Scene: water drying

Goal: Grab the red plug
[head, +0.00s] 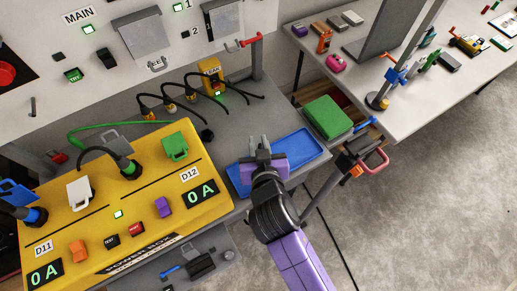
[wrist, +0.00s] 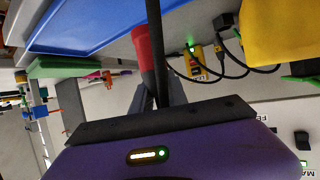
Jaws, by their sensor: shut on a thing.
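My gripper (head: 264,147) is over the blue tray (head: 314,150) at the right end of the grey bench in the head view. In the wrist view its dark fingers (wrist: 158,98) are shut on the red plug (wrist: 143,45). The plug is a red cylinder that narrows toward the fingers. A black cable or rod (wrist: 155,40) runs in front of it and hides part of it. In the head view I cannot make out the plug behind the gripper.
The yellow power box (head: 60,220) stands left of my gripper. Several black cables (head: 240,95) lead from a small yellow LEAK unit (head: 211,72) behind it. A green box (head: 328,117) is behind the tray. A cluttered white table (head: 420,105) stands at right; the floor (head: 430,220) is clear.

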